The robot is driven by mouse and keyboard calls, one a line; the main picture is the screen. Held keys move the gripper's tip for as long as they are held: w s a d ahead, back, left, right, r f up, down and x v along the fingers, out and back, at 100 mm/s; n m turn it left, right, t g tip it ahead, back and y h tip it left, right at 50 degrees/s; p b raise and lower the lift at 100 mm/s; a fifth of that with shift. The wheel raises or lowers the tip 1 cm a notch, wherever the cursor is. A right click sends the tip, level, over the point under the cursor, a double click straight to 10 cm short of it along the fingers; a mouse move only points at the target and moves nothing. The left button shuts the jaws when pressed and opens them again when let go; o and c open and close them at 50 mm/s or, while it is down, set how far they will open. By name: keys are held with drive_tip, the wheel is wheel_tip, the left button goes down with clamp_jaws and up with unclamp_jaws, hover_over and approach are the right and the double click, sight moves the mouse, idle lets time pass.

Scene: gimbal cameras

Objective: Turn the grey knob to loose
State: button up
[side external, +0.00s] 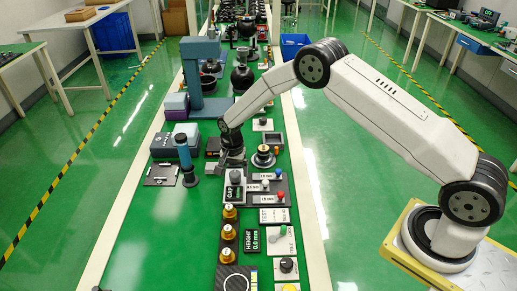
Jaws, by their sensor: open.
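A grey knob (236,177) sits on a small grey panel with a label reading "GAP" on the green bench. My gripper (232,166) points down just above and slightly behind this knob. It is open, and its fingers look small and partly merge with the knob from this side. I cannot tell whether they touch the knob. The knob's pointer and any "loose" marking are too small to read.
Right of the knob is a dark panel (270,198) with small coloured knobs and mm labels. Several brass knobs (228,232) stand in front. A blue-grey column (190,75) rises behind.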

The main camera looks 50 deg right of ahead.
sight(235, 174)
wheel_tip(235, 174, up, 6)
drive_tip(key=shift+r, duration=0.4)
idle(0.4)
drive_tip(key=shift+s+r, duration=0.2)
drive_tip(key=s+r+n+t, duration=0.1)
drive_tip(key=s+r+n, duration=0.2)
drive_tip(key=s, duration=0.5)
drive_tip(key=s+d+r+n, duration=0.1)
drive_tip(key=s+r+n, duration=0.3)
drive_tip(key=s, duration=0.5)
drive_tip(key=s+d+r+n+t, duration=0.1)
drive_tip(key=s+r+n, duration=0.2)
drive_tip(key=s, duration=0.6)
drive_tip(key=shift+d+r+n+t, duration=0.2)
drive_tip(key=shift+n+t, duration=0.1)
drive_tip(key=shift+n, duration=0.3)
